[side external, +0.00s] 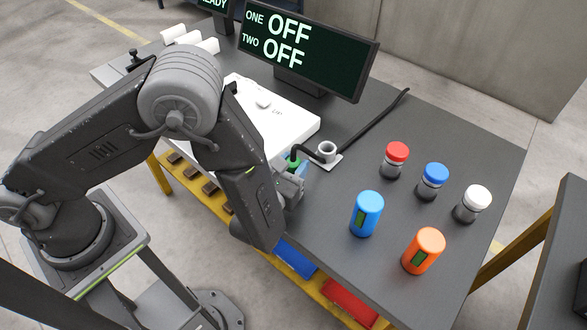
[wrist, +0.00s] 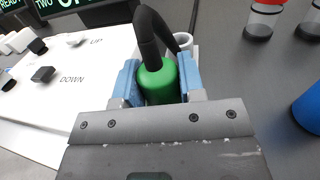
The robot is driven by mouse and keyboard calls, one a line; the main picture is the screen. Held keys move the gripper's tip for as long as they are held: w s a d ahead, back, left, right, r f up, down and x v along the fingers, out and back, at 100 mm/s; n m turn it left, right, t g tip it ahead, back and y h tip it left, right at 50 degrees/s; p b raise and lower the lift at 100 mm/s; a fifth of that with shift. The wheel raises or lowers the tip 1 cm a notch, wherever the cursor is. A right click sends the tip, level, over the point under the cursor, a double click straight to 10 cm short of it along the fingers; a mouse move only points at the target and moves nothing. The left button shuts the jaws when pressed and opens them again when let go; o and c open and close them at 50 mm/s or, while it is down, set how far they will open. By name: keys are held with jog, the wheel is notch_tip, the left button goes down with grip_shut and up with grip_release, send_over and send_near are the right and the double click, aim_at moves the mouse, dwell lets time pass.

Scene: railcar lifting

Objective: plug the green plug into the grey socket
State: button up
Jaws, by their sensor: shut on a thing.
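The green plug (wrist: 158,84) is between the two blue fingers of my gripper (wrist: 160,82) in the wrist view, with its black cable rising from its top. In the side external view my gripper (side external: 292,184) is low at the table's front edge, and only a little of the green plug (side external: 293,162) shows. A light round holder on a small square base (side external: 327,152) stands just behind and right of the plug; it may be the grey socket. It is partly hidden behind the cable and finger in the wrist view (wrist: 184,42). The plug is apart from it.
A white panel (side external: 290,122) marked UP and DOWN lies left of the plug. A display (side external: 309,50) reads ONE OFF, TWO OFF. Red-, blue- and white-capped jars (side external: 396,160) and blue and orange cans (side external: 366,214) stand to the right. The black cable (side external: 370,122) runs back across the table.

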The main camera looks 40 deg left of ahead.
aim_at(292, 159)
jog(key=r, duration=0.3)
jog(key=shift+a, duration=0.25)
jog(key=s+a+r, duration=0.1)
jog(key=a+r, duration=0.5)
jog(key=a, duration=0.5)
jog(key=w+d, duration=1.1)
jog(key=w, duration=0.3)
jog(key=shift+d, duration=0.3)
jog(key=shift+f, duration=2.85)
jog(key=shift+f, duration=2)
jog(key=o, duration=1.1)
jog(key=shift+c, duration=0.2)
